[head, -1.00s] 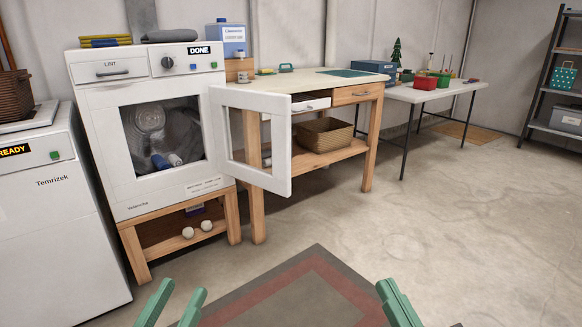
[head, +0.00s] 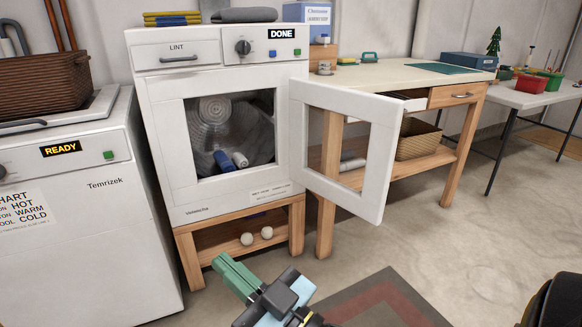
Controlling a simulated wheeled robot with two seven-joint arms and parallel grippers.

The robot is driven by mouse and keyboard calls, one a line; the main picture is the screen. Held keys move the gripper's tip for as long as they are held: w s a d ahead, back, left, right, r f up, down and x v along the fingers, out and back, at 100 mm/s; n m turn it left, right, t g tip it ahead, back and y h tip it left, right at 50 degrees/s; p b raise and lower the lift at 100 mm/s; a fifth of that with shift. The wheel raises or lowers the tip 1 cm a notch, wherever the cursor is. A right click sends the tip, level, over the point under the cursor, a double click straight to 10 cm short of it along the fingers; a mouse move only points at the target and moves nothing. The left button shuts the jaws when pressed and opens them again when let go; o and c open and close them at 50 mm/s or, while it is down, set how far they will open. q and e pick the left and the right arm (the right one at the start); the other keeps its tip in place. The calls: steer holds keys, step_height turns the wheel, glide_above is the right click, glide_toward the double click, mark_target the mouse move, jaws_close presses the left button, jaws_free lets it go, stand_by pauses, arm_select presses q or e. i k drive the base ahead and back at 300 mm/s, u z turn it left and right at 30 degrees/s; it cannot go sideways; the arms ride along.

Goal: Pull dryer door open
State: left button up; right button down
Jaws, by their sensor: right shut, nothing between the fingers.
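The white dryer (head: 165,110) stands on a wooden stand at centre left, its display reading DONE. Its door (head: 382,165), a white frame around an open-looking window, is swung out to the right, hinged at the dryer's right side. The dryer's front shows a round metal drum with a blue and a white item (head: 240,159) inside. My right gripper (head: 222,263), with green fingers, is shut and empty at the bottom centre, in front of the stand and apart from the door. My left gripper is not in view.
A white washer (head: 85,230) reading READY stands to the left. A wooden workbench (head: 455,150) is behind the door, with a basket on its shelf. A dark red-bordered mat (head: 385,300) lies on the floor; open floor is to the right.

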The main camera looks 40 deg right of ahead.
mark_target(384, 114)
steer(key=z, duration=0.15)
steer(key=i, duration=1.15)
steer(key=z, duration=1.3)
steer(key=i, duration=0.35)
steer(key=z, duration=0.25)
